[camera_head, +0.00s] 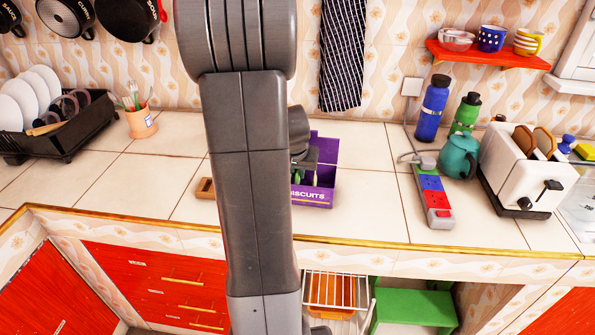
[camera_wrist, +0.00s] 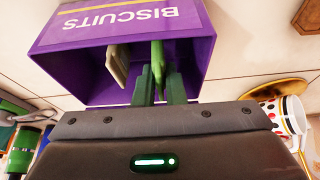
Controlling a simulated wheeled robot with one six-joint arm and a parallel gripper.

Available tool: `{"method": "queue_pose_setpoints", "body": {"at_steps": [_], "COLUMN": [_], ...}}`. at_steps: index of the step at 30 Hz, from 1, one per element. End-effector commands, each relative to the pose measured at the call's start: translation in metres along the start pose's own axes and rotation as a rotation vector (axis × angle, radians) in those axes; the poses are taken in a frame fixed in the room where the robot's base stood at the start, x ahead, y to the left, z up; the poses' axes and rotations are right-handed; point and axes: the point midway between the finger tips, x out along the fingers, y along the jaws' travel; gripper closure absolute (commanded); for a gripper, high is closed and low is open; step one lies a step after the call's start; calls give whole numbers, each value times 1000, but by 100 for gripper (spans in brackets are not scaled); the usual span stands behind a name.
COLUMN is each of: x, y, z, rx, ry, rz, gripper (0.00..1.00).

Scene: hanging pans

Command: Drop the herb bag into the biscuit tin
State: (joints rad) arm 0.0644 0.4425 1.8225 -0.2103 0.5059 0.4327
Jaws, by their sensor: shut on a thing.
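The purple biscuit tin (camera_head: 318,197) stands open on the tiled counter, partly hidden behind my arm. Its purple wall with the word BISCUITS also fills the upper part of the wrist view (camera_wrist: 190,52). My gripper (camera_head: 302,165) is over the tin's opening, mostly hidden by my arm in the head view. In the wrist view my gripper (camera_wrist: 160,85) is shut on the green herb bag (camera_wrist: 158,56), which is seen edge-on between the fingers and reaches into the tin's mouth. I cannot tell whether the bag touches the tin.
A flat beige piece (camera_wrist: 118,66) shows inside the tin. A small wooden box (camera_head: 204,188) lies left of my arm. A power strip (camera_head: 433,198), teal teapot (camera_head: 458,157) and white toaster (camera_head: 522,170) stand to the right. A black dish rack (camera_head: 60,130) stands at left.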

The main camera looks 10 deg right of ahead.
Motion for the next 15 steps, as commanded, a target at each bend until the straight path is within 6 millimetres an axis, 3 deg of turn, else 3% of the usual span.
{"method": "queue_pose_setpoints", "body": {"at_steps": [15], "x": [11], "y": [0], "z": [5], "rx": [0], "ry": [0], "rz": [0], "gripper": [100]}}
